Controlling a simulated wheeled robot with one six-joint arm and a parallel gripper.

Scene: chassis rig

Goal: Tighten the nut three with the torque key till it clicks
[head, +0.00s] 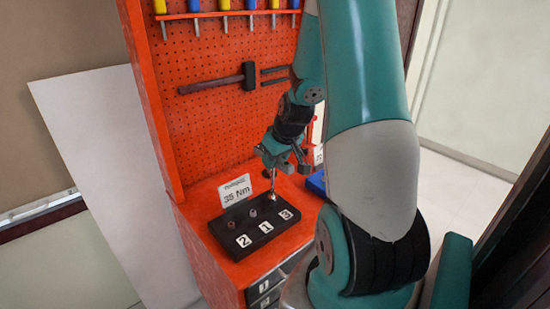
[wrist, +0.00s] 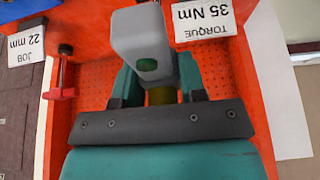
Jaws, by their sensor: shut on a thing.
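In the head view a black block (head: 262,239) on the orange bench carries white labels 2, 1 and 3. Two nuts show, one (head: 231,224) behind label 2 and one (head: 253,212) behind label 1. My gripper (head: 278,166) is above the block's label 3 end, shut on the torque key (head: 272,184), which points down. The key's lower end is at the spot behind label 3, so nut three is hidden; I cannot tell how well it is seated. In the wrist view the key's grey body (wrist: 140,40) stands between my gripper's fingers (wrist: 160,85).
A sign (head: 235,190) reading 35 Nm stands behind the block. A blue object (head: 317,183) lies to the right, partly behind my arm. The wrist view shows a 22 mm job sign (wrist: 25,48) and a red tool (wrist: 62,75). An orange pegboard (head: 215,110) with tools rises behind.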

